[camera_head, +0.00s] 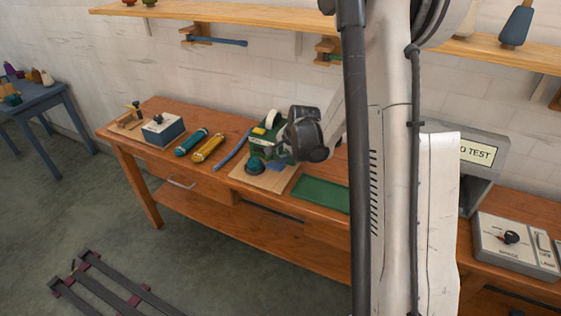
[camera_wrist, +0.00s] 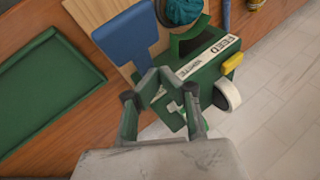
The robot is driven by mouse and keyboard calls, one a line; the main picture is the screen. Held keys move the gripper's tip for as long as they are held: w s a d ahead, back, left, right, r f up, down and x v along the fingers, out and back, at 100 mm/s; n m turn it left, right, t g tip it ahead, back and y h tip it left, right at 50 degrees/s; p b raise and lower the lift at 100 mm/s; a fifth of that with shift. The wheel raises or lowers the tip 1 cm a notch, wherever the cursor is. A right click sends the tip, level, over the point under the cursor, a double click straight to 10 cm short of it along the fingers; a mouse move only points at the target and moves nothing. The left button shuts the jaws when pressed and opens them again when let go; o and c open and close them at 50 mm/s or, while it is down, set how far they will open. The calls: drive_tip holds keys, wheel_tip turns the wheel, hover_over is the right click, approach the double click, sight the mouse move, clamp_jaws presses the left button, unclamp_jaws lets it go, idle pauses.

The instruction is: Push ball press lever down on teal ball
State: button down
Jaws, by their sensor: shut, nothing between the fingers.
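The ball press (camera_head: 259,143) is a green machine with a white wheel, on a pale wooden board on the long workbench. In the wrist view its green body (camera_wrist: 196,75) carries a label reading FEED. A blue paddle, apparently the press lever (camera_wrist: 124,38), stands out at its left; its base is partly hidden by my fingers. The teal ball (camera_head: 255,165) sits at the board's front; it also shows at the top of the wrist view (camera_wrist: 181,9), cut by the frame. My gripper (camera_wrist: 160,76) is shut and empty beside the lever; contact is unclear.
A green tray (camera_head: 321,194) lies right of the board. A blue rod (camera_head: 231,148), a yellow skein (camera_head: 208,148) and a teal skein (camera_head: 191,141) lie to the left. A blue box (camera_head: 163,129) stands farther left. A grey control box (camera_head: 513,244) is at the right.

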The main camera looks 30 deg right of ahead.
sight(281, 160)
drive_tip(key=shift+f, duration=0.1)
drive_tip(key=shift+a+f+b, duration=0.1)
drive_tip(key=shift+f+b, duration=0.25)
drive_tip(key=shift+b, duration=0.25)
drive_tip(key=shift+s+a+f+b, duration=0.15)
drive_tip(key=shift+f+b, duration=0.4)
drive_tip(key=shift+b, duration=0.05)
drive_tip(key=shift+s+a+f+b, duration=0.1)
drive_tip(key=shift+a+f+b, duration=0.05)
drive_tip(key=shift+f+b, duration=0.4)
idle(1.4)
drive_tip(key=shift+r, duration=0.2)
drive_tip(key=shift+w+d+r+p, duration=0.15)
drive_tip(key=shift+d+r+p, duration=0.15)
drive_tip(key=shift+r, duration=0.4)
drive_tip(key=shift+w+d+r+p, duration=0.15)
drive_tip(key=shift+r+p, duration=0.15)
drive_tip(key=shift+r, duration=0.35)
drive_tip(key=shift+r, duration=0.1)
drive_tip(key=shift+w+d+r+p, duration=0.2)
drive_tip(key=shift+r+p, duration=0.2)
drive_tip(key=shift+r, duration=0.35)
drive_tip(key=shift+w+d+r+p, duration=0.15)
drive_tip(key=shift+r+p, duration=0.25)
drive_tip(key=shift+r, duration=0.4)
drive_tip(key=shift+w+d+r+p, duration=0.1)
drive_tip(key=shift+d+r+p, duration=0.25)
drive_tip(key=shift+r, duration=0.4)
drive_tip(key=shift+a, duration=0.1)
